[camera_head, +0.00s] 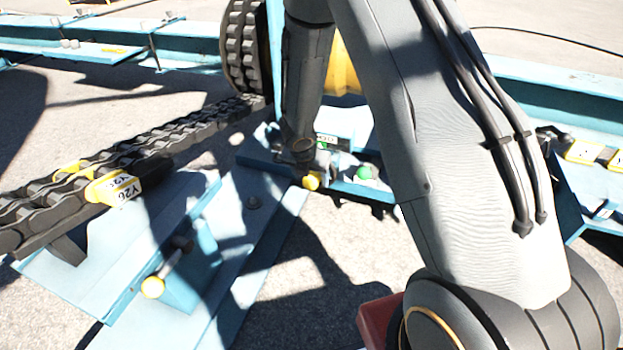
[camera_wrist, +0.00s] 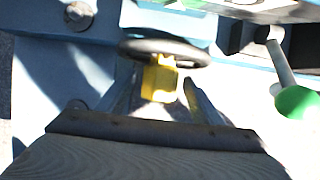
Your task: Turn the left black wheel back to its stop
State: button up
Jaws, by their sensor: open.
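A black wheel (camera_wrist: 192,52) shows near the top middle of the wrist view, seen almost edge-on. A yellow block (camera_wrist: 160,80) sits in front of its middle and covers part of its rim. My gripper (camera_wrist: 158,84) is open. Its two fingers point toward the wheel, one on each side of the yellow block in the picture. I cannot tell whether they touch the wheel or the block. In the head view my arm covers much of the middle, and I cannot make out the fingers or the wheel clearly there.
A rod with a green knob (camera_wrist: 297,102) stands right of my gripper. In the head view, a yellow knob (camera_head: 310,182) and a green knob (camera_head: 363,173) lie near my arm's end.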

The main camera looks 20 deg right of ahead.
jog(key=shift+c, duration=0.2)
jog(key=c, duration=1.5)
jog(key=shift+o, duration=0.2)
